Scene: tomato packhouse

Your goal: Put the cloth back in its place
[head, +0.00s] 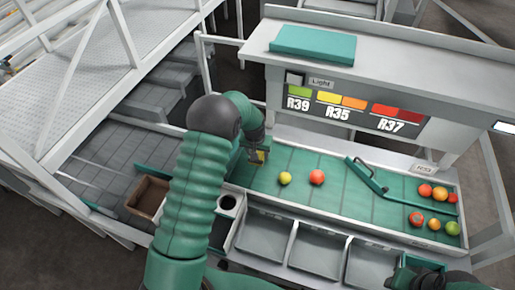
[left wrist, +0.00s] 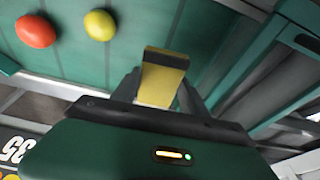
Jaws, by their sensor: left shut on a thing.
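My left gripper (head: 258,150) reaches down at the left end of the green sorting belt, near its back edge. It is shut on a small yellow piece (head: 261,156), which looks like the folded cloth. In the left wrist view the yellow piece (left wrist: 162,80) sits between the two fingers, with a darker lower face. Whether it touches the belt is not clear. My right gripper (head: 415,275) is at the lower right, partly cut off, and its fingers cannot be made out.
A yellow tomato (head: 285,178) and a red tomato (head: 317,177) lie near my left gripper. Several tomatoes lie at the belt's right end, past a green diverter bar (head: 366,175). A teal slab (head: 312,44) lies on the shelf.

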